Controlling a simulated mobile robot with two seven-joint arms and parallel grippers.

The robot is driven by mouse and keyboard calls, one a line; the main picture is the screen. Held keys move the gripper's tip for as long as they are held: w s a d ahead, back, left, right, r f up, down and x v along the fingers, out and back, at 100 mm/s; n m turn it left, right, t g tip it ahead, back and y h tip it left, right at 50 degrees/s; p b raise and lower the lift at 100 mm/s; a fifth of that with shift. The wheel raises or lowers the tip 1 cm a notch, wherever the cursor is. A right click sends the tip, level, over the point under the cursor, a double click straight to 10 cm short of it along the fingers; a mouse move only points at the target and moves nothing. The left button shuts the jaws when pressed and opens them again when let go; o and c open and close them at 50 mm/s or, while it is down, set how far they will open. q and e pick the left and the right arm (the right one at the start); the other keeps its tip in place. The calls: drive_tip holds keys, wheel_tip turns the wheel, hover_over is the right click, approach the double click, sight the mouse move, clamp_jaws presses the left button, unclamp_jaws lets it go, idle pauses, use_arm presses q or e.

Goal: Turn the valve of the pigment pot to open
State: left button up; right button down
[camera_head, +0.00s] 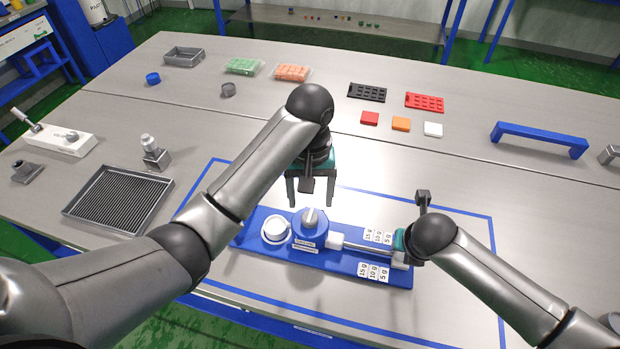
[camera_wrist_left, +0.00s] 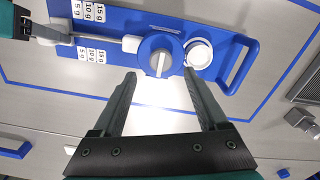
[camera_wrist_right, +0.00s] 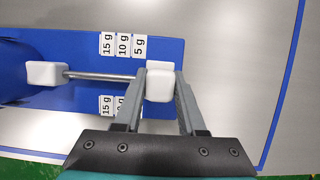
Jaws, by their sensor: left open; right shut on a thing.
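The pigment pot (camera_head: 310,232) is a round blue body on a blue base plate (camera_head: 262,257). On its top is a grey bar-shaped valve knob (camera_wrist_left: 160,63), which also shows in the head view (camera_head: 311,218). My left gripper (camera_head: 311,204) is open, pointing down just behind the pot. In the left wrist view its fingers stand apart on either side of the knob's line, with nothing between them. My right gripper (camera_wrist_right: 161,80) is shut on the white end block (camera_wrist_right: 159,84) of a metal rod (camera_wrist_right: 100,76) that runs to the pot.
A white cup (camera_head: 277,229) stands on the plate left of the pot. Labels of 15 g, 10 g and 5 g (camera_head: 377,237) lie along the rod. A blue taped line borders the work area. A dark ribbed tray (camera_head: 118,197) lies at the left.

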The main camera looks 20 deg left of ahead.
sight(310, 216)
use_arm(q)
wheel_tip(310, 216, up, 6)
idle(0.5)
drive_tip(key=shift+a, duration=0.1)
use_arm(e)
drive_tip(key=shift+c, duration=2.1)
unclamp_jaws()
drive_tip(key=shift+r, duration=0.15)
